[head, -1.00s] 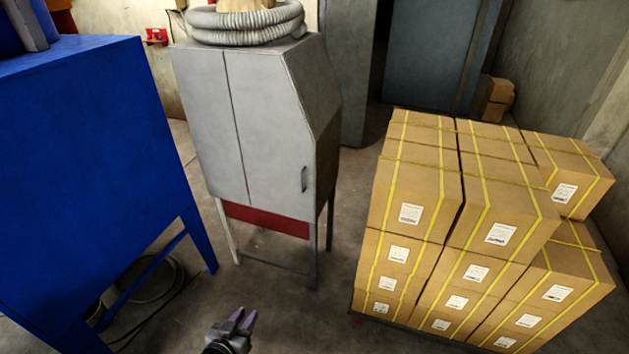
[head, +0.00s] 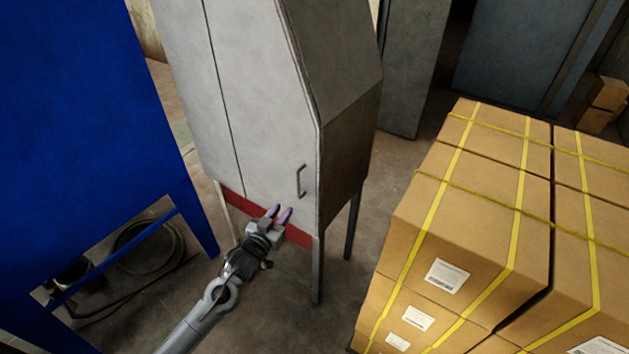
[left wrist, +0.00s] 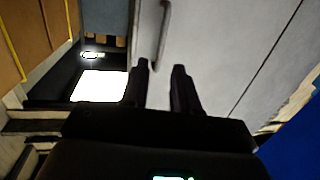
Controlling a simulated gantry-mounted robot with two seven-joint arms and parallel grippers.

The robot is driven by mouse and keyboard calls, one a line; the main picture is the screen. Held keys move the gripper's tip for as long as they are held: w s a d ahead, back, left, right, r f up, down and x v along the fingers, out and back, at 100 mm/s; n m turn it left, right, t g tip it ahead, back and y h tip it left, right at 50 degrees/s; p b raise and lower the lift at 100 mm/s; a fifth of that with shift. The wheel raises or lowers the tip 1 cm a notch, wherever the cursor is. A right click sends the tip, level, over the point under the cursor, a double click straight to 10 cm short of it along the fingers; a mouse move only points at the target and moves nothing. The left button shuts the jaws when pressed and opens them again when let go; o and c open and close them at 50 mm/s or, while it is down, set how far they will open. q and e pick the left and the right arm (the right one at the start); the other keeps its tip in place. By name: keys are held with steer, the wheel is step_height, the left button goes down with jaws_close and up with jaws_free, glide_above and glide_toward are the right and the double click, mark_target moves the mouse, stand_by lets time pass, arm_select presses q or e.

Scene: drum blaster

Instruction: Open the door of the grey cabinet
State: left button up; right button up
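The grey cabinet (head: 262,110) stands on legs in the middle of the head view, with a red strip under its front. Its door looks shut, with a dark vertical handle (head: 301,181) low near the right edge. The handle also shows at the top of the left wrist view (left wrist: 163,35). My left gripper (head: 279,215) is open and empty, its two purple-tipped fingers apart, a little below and left of the handle in the picture. In the left wrist view its fingers (left wrist: 163,75) point toward the door, with the handle beyond them. My right gripper is not in view.
Stacked cardboard boxes (head: 470,215) with yellow straps stand to the right. A blue machine (head: 85,130) stands close on the left, with a coiled hose (head: 145,247) beneath it. A strip of floor between the cabinet and boxes is clear.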

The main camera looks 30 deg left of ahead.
mark_target(299, 196)
arm_select(q)
steer(key=shift+t+y, duration=0.3)
steer(key=shift+t, duration=0.1)
steer(key=b+x, duration=0.4)
steer(key=x, duration=0.8)
steer(key=shift+w+a+r, duration=0.1)
steer(key=shift+w+a, duration=0.15)
steer(key=shift+w, duration=0.1)
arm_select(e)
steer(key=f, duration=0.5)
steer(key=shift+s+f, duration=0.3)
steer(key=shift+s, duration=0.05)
arm_select(q)
steer(key=shift+c, duration=0.3)
jaws_close()
